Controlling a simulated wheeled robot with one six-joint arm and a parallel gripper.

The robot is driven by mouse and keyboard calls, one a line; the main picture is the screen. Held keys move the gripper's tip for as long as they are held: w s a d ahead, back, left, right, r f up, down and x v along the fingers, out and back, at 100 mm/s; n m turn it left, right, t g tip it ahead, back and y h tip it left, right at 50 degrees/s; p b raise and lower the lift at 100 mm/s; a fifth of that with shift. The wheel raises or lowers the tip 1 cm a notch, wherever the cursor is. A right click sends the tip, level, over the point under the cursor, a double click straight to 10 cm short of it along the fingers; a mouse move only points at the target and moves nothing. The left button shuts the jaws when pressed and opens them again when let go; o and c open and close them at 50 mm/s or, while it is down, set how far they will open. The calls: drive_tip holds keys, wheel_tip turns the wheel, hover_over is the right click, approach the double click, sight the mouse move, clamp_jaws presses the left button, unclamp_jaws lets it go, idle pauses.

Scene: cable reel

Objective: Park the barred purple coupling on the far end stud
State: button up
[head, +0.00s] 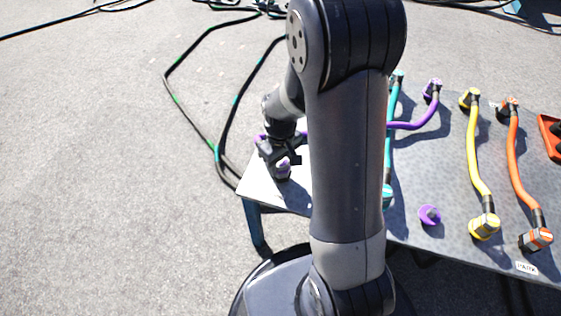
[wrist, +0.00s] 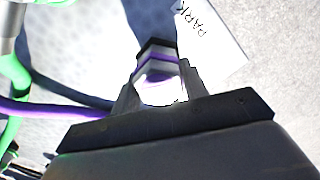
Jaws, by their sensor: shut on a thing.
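My gripper (head: 280,152) is over the left end of the table, shut on the purple-banded coupling (head: 283,170). In the wrist view the coupling (wrist: 157,58) is dark at its tip, with a purple band and a bright white face between the fingers. Its purple cable (head: 418,122) runs from a purple fitting (head: 432,88) at the back and passes behind my arm; it also shows in the wrist view (wrist: 40,108). A white PARK label (wrist: 208,38) lies close to the coupling. I see no stud under the coupling, and cannot tell whether it touches one.
A bare purple stud (head: 429,215) stands near the table's front edge. Teal (head: 393,115), yellow (head: 474,145) and orange (head: 513,155) cables lie to the right. Another PARK label (head: 526,268) is at front right. A red-orange tray (head: 550,135) sits at the right edge. Dark cables (head: 215,140) lie on the ground.

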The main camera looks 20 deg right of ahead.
drive_tip(key=o, duration=1.2)
wheel_tip(320, 180, up, 11)
drive_tip(key=p, duration=0.4)
drive_tip(key=shift+f, duration=0.1)
